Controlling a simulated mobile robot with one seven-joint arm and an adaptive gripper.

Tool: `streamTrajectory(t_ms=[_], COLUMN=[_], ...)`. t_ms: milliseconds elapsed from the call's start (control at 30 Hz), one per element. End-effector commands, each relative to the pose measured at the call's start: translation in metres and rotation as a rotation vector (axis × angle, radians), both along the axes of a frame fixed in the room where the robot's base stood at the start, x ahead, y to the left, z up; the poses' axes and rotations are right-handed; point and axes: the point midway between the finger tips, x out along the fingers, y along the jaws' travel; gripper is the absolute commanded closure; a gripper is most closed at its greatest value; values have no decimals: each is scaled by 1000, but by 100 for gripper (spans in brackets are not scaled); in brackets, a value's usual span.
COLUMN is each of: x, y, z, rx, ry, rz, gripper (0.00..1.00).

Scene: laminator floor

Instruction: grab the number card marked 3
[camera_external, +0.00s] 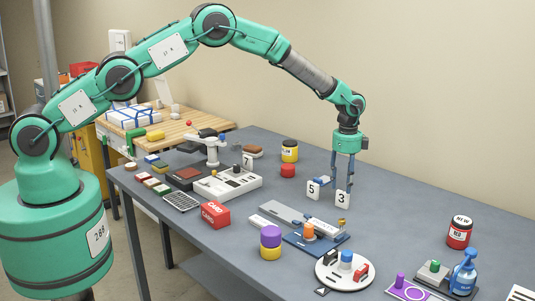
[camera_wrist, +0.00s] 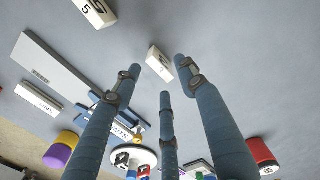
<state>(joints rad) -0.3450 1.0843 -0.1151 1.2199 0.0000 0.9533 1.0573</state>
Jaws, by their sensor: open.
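The number card marked 3 (camera_external: 342,200) is a small white upright block on the grey table, directly below my gripper (camera_external: 342,178) in the external view. My gripper points down with its fingers apart and nothing held. In the wrist view a white card (camera_wrist: 158,64) lies just beyond and between the fingertips; its marking is too small to read. The card marked 5 (camera_external: 314,190) stands just left of the 3, and it also shows at the top left of the wrist view (camera_wrist: 98,13). I cannot tell whether a fingertip touches the 3 card.
A grey paper-trimmer-like board (camera_external: 288,213) and a blue stand with an orange knob (camera_external: 316,243) lie in front of the cards.

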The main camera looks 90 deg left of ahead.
Motion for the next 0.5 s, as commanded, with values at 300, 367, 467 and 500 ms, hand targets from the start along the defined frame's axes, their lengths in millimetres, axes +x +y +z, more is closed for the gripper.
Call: streamTrajectory(t_ms=[300, 367, 467, 500], x=[0, 0, 0, 0], y=[0, 0, 0, 0], z=[-12, -12, -12, -13], rx=[0, 0, 0, 1], ry=[-1, -1, -1, -1], rz=[0, 0, 0, 0], gripper=[58, 58, 58, 58])
